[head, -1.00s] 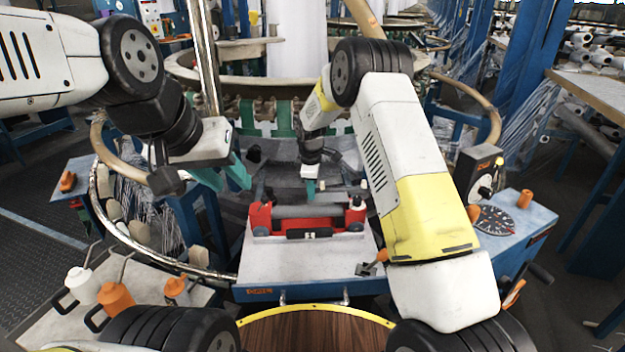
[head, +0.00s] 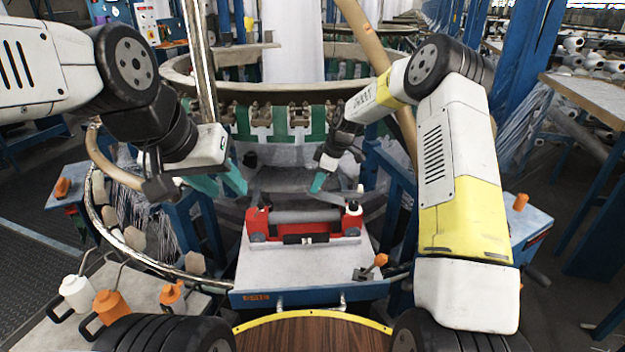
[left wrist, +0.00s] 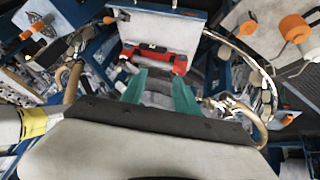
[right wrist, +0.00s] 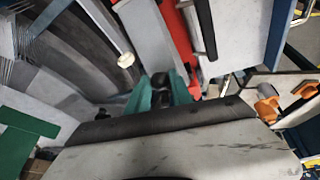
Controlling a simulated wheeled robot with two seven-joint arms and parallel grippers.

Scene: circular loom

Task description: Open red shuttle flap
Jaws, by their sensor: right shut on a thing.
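The red shuttle (head: 265,232) lies on the pale plate (head: 300,265), with a grey roller along its top and a black bar in front. It also shows in the left wrist view (left wrist: 180,66) and in the right wrist view (right wrist: 172,22). My right gripper (head: 318,183) has its teal fingertips just above and behind the shuttle. In the right wrist view, its fingers (right wrist: 161,85) are close around a small dark part beside the red body. I cannot tell whether it is the flap. My left gripper (head: 222,184) is open and empty, left of the shuttle.
The loom ring (head: 280,92) with green and white parts stands behind. An orange-handled lever (head: 378,262) is at the plate's right. White and orange bottles (head: 111,305) stand at lower left. A wooden round top (head: 310,335) lies in front.

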